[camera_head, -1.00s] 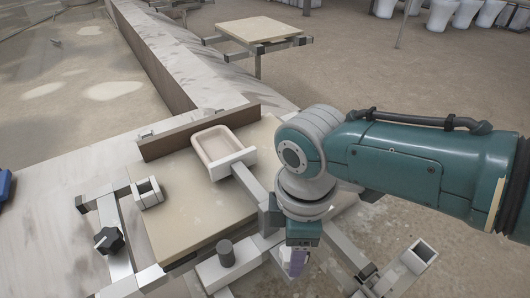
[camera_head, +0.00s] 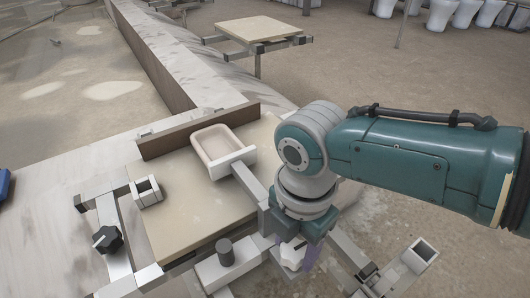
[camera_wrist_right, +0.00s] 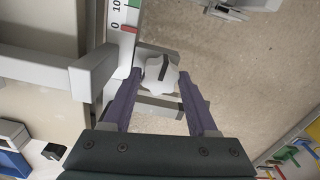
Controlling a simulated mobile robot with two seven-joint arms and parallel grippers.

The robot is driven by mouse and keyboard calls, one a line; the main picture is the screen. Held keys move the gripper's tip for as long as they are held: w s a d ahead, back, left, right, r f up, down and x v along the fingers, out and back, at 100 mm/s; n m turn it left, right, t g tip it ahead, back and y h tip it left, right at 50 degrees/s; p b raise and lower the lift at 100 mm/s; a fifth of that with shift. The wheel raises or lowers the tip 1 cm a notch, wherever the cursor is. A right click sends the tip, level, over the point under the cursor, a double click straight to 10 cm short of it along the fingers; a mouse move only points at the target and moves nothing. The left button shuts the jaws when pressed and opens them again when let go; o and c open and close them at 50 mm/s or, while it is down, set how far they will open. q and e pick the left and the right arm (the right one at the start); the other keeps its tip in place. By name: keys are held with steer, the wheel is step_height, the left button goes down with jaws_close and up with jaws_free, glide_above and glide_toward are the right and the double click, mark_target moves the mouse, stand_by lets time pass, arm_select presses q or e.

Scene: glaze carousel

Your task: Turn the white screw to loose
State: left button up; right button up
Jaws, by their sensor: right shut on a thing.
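The white screw (camera_head: 292,254) is a lobed knob below my right wrist in the head view, beside the metal frame. In the right wrist view the white screw (camera_wrist_right: 161,76) has a dark bar across its top. My right gripper (camera_wrist_right: 160,86) has its two purple fingers on either side of the knob, shut on it. In the head view my wrist partly covers the right gripper (camera_head: 296,258). My left gripper is not in view.
A beige basin (camera_head: 213,146) sits on the tan board (camera_head: 190,203). A black knob (camera_head: 107,239) and a dark peg (camera_head: 225,252) stand on the frame at left. A scale (camera_wrist_right: 127,20) with red and green marks lies beside the screw.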

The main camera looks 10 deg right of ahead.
mark_target(294, 250)
steer(key=shift+a+r+n, duration=0.1)
steer(key=shift+n, duration=0.2)
steer(key=o, duration=1.4)
step_height(294, 250, up, 10)
steer(key=p, duration=0.6)
